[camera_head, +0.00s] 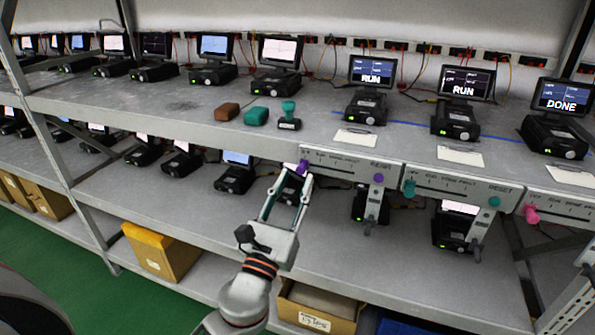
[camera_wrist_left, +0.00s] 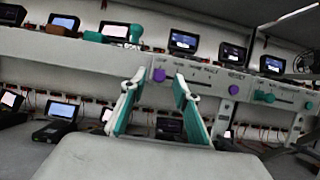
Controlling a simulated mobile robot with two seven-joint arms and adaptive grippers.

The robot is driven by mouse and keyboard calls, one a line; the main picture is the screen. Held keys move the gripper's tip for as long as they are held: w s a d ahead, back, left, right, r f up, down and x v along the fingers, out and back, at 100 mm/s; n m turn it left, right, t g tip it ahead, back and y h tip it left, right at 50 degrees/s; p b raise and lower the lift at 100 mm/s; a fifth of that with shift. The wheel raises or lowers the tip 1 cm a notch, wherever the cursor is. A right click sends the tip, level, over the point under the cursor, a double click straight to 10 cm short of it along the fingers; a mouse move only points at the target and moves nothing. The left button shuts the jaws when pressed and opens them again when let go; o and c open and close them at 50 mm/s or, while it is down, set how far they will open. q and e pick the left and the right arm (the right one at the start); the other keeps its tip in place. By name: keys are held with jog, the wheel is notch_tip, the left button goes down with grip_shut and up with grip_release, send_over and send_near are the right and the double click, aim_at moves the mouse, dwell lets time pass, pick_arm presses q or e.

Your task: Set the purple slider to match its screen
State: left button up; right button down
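The purple slider (camera_head: 302,167) sits at the far left end of its slot on the leftmost label panel (camera_head: 340,165) at the shelf edge. Its printed marks are small; RUN is to the right of the slider. The monitor above that panel (camera_head: 371,72) reads RUN. My left gripper (camera_head: 288,178) is open, its fingertips around or just in front of the slider. In the left wrist view the purple slider (camera_wrist_left: 159,75) shows between the two spread fingers; whether they touch it cannot be told. My right gripper is not in view.
A purple button (camera_head: 378,178) is at the panel's right end. A teal slider (camera_head: 409,188) and a pink slider (camera_head: 531,213) are on panels to the right. A brown block (camera_head: 227,111), a teal block (camera_head: 256,116) and a stamp (camera_head: 289,115) stand on the shelf above.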

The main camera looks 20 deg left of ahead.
aim_at(320, 161)
pick_arm(q)
jog(key=shift+x, duration=1.4)
grip_shut()
jog(key=shift+d, duration=1.8)
grip_release()
jog(key=shift+f, duration=0.1)
jog(key=v, duration=1.2)
